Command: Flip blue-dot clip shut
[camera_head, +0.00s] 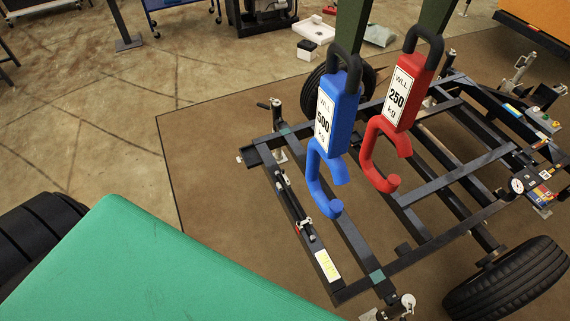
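I cannot make out a blue dot on any clip. A small silver clip-like fitting (305,223) sits on the left rail of a dark trailer frame (352,238), with a touch of red beside it. A second small fitting (281,181) sits farther up the same rail. Both are too small to tell open from shut. Neither of my grippers is in view.
A blue hook (338,100) marked 500 kg and a red hook (400,97) marked 250 kg hang over the frame. A green surface (150,265) fills the lower left. A gauge (517,185) and coloured panel (541,194) sit at right. A tyre (510,280) stands lower right.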

